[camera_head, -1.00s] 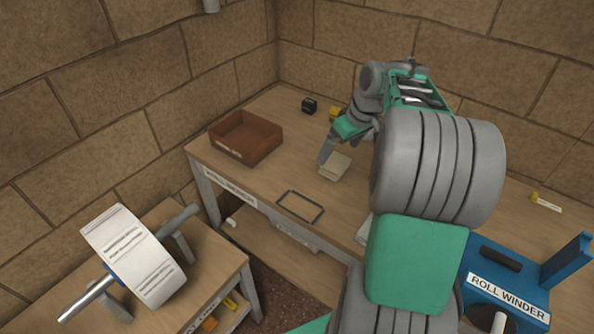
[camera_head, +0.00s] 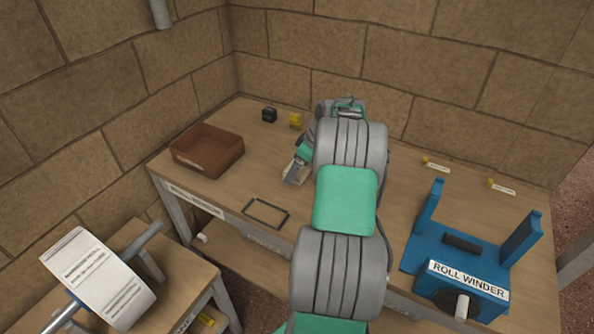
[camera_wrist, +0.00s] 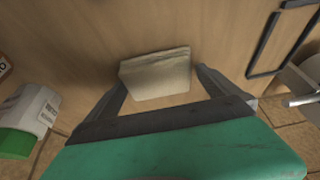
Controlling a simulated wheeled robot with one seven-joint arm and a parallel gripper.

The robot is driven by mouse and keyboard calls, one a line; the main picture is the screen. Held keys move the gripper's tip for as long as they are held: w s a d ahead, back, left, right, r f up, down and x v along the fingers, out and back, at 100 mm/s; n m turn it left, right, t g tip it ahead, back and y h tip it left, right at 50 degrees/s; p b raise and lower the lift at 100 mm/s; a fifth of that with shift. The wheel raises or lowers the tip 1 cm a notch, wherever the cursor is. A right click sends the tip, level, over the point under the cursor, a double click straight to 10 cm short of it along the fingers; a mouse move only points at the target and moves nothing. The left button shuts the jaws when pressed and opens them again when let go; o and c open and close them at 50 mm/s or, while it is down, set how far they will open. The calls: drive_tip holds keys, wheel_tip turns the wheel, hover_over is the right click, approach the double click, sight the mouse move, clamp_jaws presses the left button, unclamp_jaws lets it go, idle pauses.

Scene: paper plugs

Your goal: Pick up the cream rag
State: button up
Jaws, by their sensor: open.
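The cream rag (camera_wrist: 156,75) is a folded, flat, pale block on the wooden table. In the wrist view it lies just ahead of my gripper (camera_wrist: 160,80), between the lines of its two spread fingers. My gripper is open, with a finger on each side of the near part of the rag. In the head view the rag (camera_head: 294,174) is partly hidden behind my gripper (camera_head: 297,166), which is low over the table. I cannot tell whether the fingers touch the rag.
A brown open box (camera_head: 207,151) stands to the left on the table. A dark rectangular frame (camera_head: 266,213) lies near the front edge. A small black item (camera_head: 269,115) and a yellow item (camera_head: 296,120) sit behind. A blue roll winder (camera_head: 470,260) stands at right.

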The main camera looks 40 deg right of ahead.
sight(301, 175)
drive_tip(key=shift+r, duration=0.1)
drive_tip(key=c, duration=1.2)
drive_tip(key=shift+r, duration=0.1)
drive_tip(key=shift+c, duration=0.2)
drive_tip(key=shift+r, duration=0.25)
wheel_tip(301, 175, up, 2)
drive_tip(key=shift+r+b, duration=0.25)
drive_tip(key=shift+b, duration=0.05)
drive_tip(key=s+r, duration=0.1)
drive_tip(key=s+a+r, duration=0.1)
drive_tip(key=s+r, duration=0.1)
drive_tip(key=r, duration=0.1)
drive_tip(key=shift+a, duration=0.4)
drive_tip(key=s+a+r+b, duration=0.1)
drive_tip(key=s+a+r, duration=0.4)
drive_tip(key=s, duration=0.3)
drive_tip(key=shift+s+a+r+b, duration=0.3)
drive_tip(key=shift+a+r+b, duration=0.1)
drive_tip(key=shift+a, duration=0.2)
